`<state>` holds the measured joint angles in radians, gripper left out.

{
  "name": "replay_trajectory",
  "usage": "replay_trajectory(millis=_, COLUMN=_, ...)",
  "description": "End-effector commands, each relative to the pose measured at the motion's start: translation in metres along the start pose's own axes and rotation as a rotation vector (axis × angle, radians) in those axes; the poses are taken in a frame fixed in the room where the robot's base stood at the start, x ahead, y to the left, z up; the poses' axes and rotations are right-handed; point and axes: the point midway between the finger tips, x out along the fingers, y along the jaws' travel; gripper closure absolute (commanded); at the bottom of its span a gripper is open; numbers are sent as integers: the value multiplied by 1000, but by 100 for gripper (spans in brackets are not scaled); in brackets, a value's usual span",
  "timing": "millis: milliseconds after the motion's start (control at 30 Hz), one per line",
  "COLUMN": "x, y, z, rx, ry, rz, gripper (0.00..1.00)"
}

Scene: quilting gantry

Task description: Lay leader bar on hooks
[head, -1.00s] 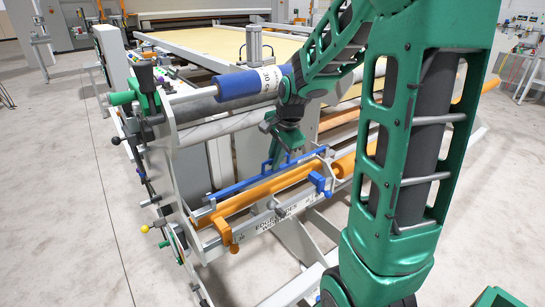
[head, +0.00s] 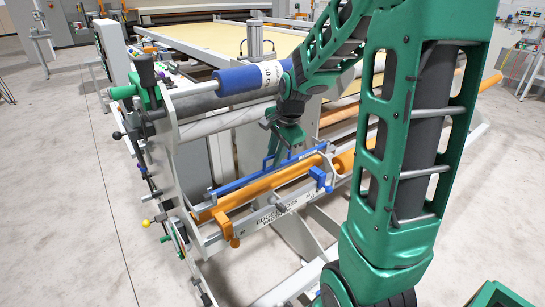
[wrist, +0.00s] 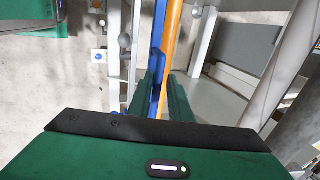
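A long blue bar with a raised handle (head: 235,184), which I take to be the leader bar, lies along the front of the machine, just above and beside an orange roller (head: 262,188). My gripper (head: 275,158) points down at its handle. In the wrist view my gripper's green fingers (wrist: 164,98) stand on either side of the blue bar (wrist: 158,60) and appear closed on it. The orange roller (wrist: 173,38) runs alongside to the right. I cannot make out the hooks or whether the bar touches them.
A white rail with printed lettering (head: 278,209) runs in front, with an orange clamp (head: 225,226) and a blue block (head: 320,177). Grey end plates flank the rollers. Open floor (head: 65,230) lies at left.

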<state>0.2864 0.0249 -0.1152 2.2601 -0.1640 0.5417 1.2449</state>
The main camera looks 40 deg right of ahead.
Motion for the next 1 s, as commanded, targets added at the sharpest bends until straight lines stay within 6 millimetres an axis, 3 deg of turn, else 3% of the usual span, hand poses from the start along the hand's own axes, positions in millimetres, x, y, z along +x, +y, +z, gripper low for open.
replay_trajectory(millis=33, x=4, y=8, z=1, rx=4, ry=-5, rz=21, gripper=69)
replay_trajectory(millis=233, x=-5, y=7, z=1, rx=4, ry=-4, rz=17, gripper=69)
replay_trajectory(millis=700, x=-87, y=0, z=1, rx=0, ry=0, rz=2, gripper=69)
replay_trajectory(millis=1000, x=-107, y=0, z=1, rx=0, ry=0, rz=2, gripper=69)
